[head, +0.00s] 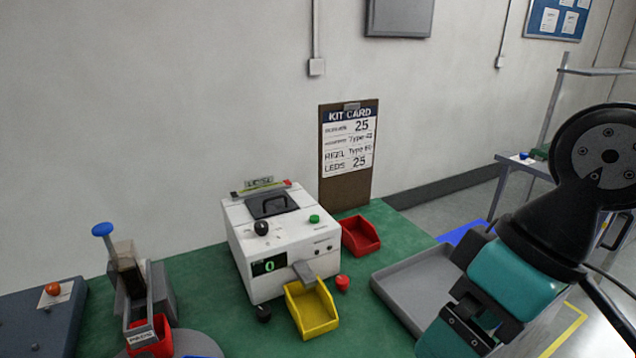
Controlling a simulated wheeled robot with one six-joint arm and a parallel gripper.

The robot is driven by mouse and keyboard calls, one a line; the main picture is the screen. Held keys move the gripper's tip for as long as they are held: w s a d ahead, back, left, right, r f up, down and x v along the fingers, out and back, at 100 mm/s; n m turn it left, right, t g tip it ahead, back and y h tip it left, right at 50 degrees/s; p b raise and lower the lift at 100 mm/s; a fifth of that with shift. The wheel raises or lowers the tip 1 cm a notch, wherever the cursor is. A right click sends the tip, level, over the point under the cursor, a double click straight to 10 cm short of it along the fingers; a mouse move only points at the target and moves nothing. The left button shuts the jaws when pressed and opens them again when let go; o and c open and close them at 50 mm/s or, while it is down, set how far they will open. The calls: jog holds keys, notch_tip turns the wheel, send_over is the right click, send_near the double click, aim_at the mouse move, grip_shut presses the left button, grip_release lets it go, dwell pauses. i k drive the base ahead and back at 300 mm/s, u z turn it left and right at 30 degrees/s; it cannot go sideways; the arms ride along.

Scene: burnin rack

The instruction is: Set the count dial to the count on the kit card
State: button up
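The kit card (348,145) is on a brown clipboard standing behind the bench, with the number 25 on its top line and its LEDS line. The white counting machine (245,225) stands in the middle of the green bench. Its small display (269,267) shows a green 0. A black knob (262,228) sits on its top edge and another black knob (263,312) is low at its front; I cannot tell which is the count dial. My gripper (465,325) is at the lower right, apart from the machine, above the grey tray; its fingertips are not clear.
A yellow bin (312,312) sits under the machine's chute, with a red knob (342,283) beside it. A red bin (360,237) is at the machine's right. A grey tray (392,283) lies further right. A blue-knobbed lever device (128,270) stands at left.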

aim_at(261, 227)
jog(key=k, duration=0.5)
jog(key=u, duration=1.05)
jog(key=i, duration=0.7)
jog(key=u, duration=0.25)
